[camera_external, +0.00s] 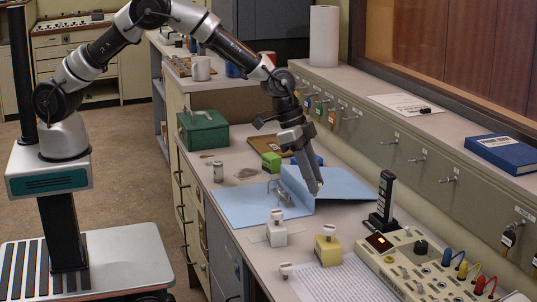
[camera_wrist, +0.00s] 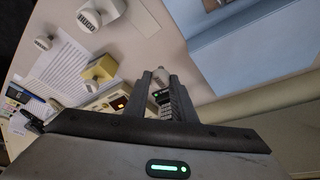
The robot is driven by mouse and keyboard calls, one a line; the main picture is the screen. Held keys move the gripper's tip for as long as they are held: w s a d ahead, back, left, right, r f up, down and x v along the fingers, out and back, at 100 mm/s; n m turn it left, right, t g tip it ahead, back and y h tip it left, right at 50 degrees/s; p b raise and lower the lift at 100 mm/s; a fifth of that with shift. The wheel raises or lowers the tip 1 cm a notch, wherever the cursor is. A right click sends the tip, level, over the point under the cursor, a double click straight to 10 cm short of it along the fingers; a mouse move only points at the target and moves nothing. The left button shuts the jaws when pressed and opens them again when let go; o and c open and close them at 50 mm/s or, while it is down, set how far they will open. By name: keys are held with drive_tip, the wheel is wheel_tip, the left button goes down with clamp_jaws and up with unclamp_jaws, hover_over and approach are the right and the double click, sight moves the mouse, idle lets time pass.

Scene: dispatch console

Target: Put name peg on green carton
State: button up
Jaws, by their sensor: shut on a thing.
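My gripper (camera_external: 317,188) is shut on a small, pale name peg, held above the right part of the open blue folder. In the wrist view the peg (camera_wrist: 159,84) shows between the fingertips, mostly hidden by them. The green carton (camera_external: 271,161) is a small bright green block behind the folder, left of and beyond my gripper; it is not seen in the wrist view. A white carton (camera_external: 276,236) and a yellow carton (camera_external: 327,252) stand nearer the camera, each with a white peg on top. Another white peg (camera_external: 285,270) stands near the desk's front edge.
The blue folder (camera_external: 245,206) lies open with a metal clip. A black handset (camera_external: 384,200) stands upright by the beige console (camera_external: 420,265). A printed sheet (camera_external: 345,283) lies in front.

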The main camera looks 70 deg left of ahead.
drive_tip(key=shift+r, duration=0.85)
drive_tip(key=shift+a+r, duration=0.1)
drive_tip(key=shift+a, duration=0.05)
drive_tip(key=w+a+r, duration=0.1)
drive_tip(key=w+a, duration=0.1)
drive_tip(key=a, duration=0.6)
drive_tip(key=w+a+r, duration=0.1)
drive_tip(key=w+a, duration=0.1)
drive_tip(key=a, duration=0.6)
wheel_tip(320, 180, up, 3)
drive_tip(key=b, duration=0.1)
hover_over(276, 156)
drive_tip(key=s, duration=0.1)
drive_tip(key=shift+n, duration=0.4)
drive_tip(key=shift+s+a+f+b, duration=0.1)
drive_tip(key=shift+a+f+b, duration=0.1)
drive_tip(key=shift+f, duration=1.4)
drive_tip(key=shift+s+a+f+b, duration=0.1)
drive_tip(key=shift+a+f+b, duration=0.15)
drive_tip(key=shift+f, duration=1.35)
drive_tip(key=shift+s+a+f+b, duration=0.1)
drive_tip(key=shift+a+f+b, duration=0.1)
drive_tip(key=shift+f, duration=1.4)
drive_tip(key=shift+f, duration=0.1)
